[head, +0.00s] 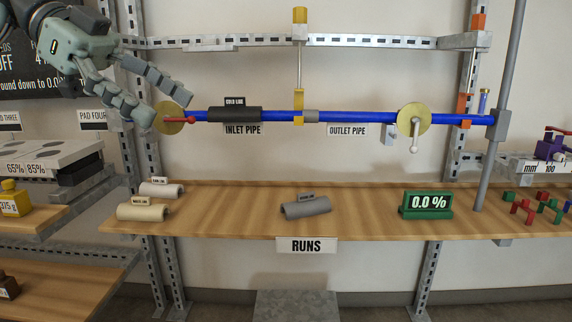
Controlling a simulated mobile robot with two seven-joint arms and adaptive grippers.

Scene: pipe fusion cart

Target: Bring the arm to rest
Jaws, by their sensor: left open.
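My left gripper (171,100) is at the upper left, in front of the rack, with its two grey fingers spread apart and nothing between them. Its lower finger is close to the brass disc (169,125) with a red handle at the left end of the blue pipe (357,118); I cannot tell whether they touch. My right gripper is not in view.
A brass disc with a white handle (414,136) stands on the outlet side. The shelf's middle has free room.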

